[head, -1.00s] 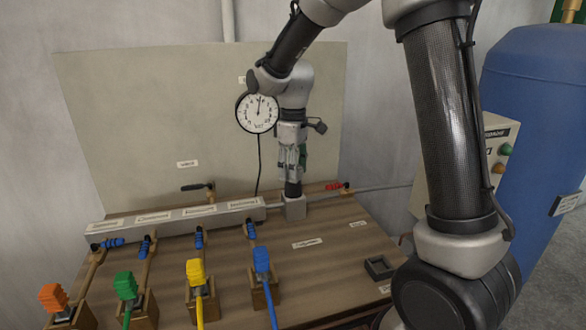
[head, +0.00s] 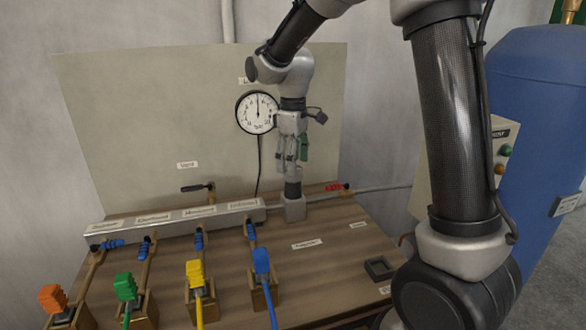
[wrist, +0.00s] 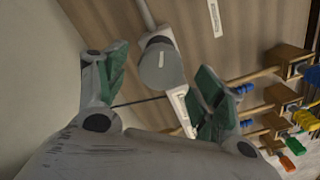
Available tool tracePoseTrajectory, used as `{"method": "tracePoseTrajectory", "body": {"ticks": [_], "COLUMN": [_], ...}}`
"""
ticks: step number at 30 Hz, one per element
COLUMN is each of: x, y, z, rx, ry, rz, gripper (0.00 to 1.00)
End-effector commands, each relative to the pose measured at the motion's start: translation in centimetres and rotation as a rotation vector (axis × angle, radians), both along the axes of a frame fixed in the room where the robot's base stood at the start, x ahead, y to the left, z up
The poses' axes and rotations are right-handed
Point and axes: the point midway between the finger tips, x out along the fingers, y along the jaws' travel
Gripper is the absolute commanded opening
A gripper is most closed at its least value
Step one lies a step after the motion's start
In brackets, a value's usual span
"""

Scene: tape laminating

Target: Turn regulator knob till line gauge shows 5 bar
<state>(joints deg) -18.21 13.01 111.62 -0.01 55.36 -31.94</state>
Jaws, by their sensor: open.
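The regulator knob (head: 293,188) is a dark upright cylinder with a light top edge, standing on a grey block on the bench. In the wrist view its round grey top (wrist: 160,68) carries a pale mark and lies between my fingers. My gripper (head: 291,168) points down just above the knob, open and empty. Its green-padded fingers also show spread apart in the wrist view (wrist: 160,85). The round white line gauge (head: 257,112) hangs on the back panel, left of my gripper. Its needle points roughly straight up; the numbers are too small to read surely.
A grey manifold (head: 180,218) with blue-handled valves runs left of the knob. A red-handled valve (head: 336,187) is to its right. Colored plugs stand along the front. A small dark square holder (head: 379,268) sits at the front right. The bench's middle right is mostly clear.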

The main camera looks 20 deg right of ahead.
Motion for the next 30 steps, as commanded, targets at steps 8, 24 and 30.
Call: {"method": "tracePoseTrajectory", "body": {"ticks": [8, 24, 30], "x": [0.1, 0.0, 0.3], "y": [0.0, 0.0, 0.1], "z": [6.3, 9.3, 8.9], "rx": [0.002, 0.000, 0.006], "ry": [-0.004, 0.000, -0.015], "rz": [0.000, 0.000, -0.093], "gripper": [0.68, 0.68, 0.68]}}
